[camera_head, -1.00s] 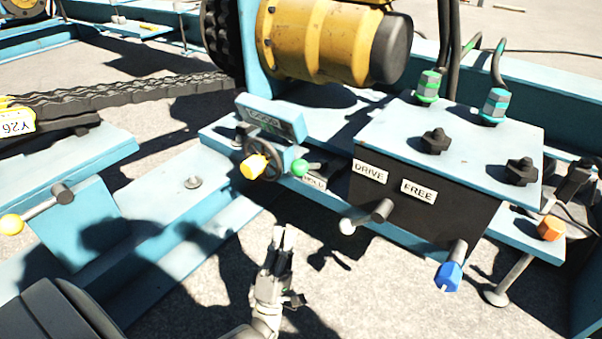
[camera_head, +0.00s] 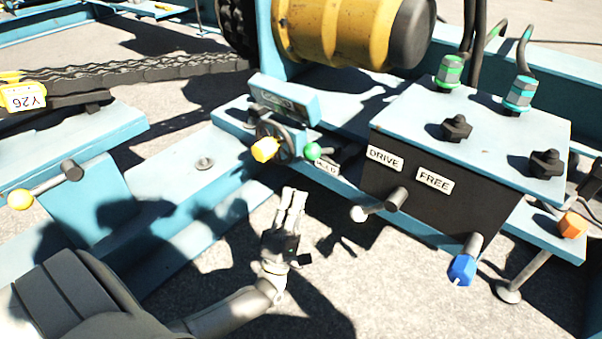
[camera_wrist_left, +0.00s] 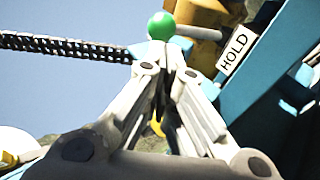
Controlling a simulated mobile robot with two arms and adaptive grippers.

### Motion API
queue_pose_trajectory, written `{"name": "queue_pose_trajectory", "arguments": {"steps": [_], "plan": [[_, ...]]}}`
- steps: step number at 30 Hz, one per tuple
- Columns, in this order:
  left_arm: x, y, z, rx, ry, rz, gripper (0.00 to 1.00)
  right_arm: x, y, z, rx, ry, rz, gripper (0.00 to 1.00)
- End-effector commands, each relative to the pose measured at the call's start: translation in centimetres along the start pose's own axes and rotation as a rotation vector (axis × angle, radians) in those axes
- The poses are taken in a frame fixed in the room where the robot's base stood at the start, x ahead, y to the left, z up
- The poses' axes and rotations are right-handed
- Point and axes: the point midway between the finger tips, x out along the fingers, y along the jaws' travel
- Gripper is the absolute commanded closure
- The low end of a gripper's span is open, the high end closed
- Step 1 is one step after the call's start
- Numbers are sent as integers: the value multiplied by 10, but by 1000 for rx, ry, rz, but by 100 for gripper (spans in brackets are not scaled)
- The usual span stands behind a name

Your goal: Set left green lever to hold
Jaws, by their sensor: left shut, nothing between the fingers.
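The green lever's round knob (camera_head: 312,150) is on the blue frame, right of the yellow-handled wheel. The HOLD label (camera_head: 327,167) is just beside it, partly in shadow. In the left wrist view the green knob (camera_wrist_left: 161,25) is beyond my fingertips, on a grey rod that runs right toward the white HOLD label (camera_wrist_left: 236,50). My left gripper (camera_head: 294,193) is shut and empty, below the knob in the head view and apart from it, fingers pointing up toward it. My right gripper is not in view.
A black box with DRIVE (camera_head: 385,158) and FREE (camera_head: 434,180) labels stands to the right, with a white-knobbed lever (camera_head: 360,213) and a blue-knobbed lever (camera_head: 462,269). A yellow wheel handle (camera_head: 265,149) is close left of the green knob. A yellow-knobbed lever (camera_head: 20,199) is far left.

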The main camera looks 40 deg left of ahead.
Motion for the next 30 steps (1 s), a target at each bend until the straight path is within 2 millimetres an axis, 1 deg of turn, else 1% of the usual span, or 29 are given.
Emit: {"name": "queue_pose_trajectory", "arguments": {"steps": [1,3,6,12,17,26,30], "plan": [[10,-1,0,-2,-2,6,100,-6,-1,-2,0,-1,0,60],[24,-1,0,0,-1,5,100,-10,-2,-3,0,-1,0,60],[41,-2,0,-1,-1,5,100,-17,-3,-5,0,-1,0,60],[63,-1,0,1,-1,2,100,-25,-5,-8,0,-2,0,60],[69,0,0,1,0,0,100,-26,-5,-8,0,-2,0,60],[70,0,0,1,0,-1,100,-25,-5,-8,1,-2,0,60],[71,2,0,2,0,-7,100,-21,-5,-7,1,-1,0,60]]}}
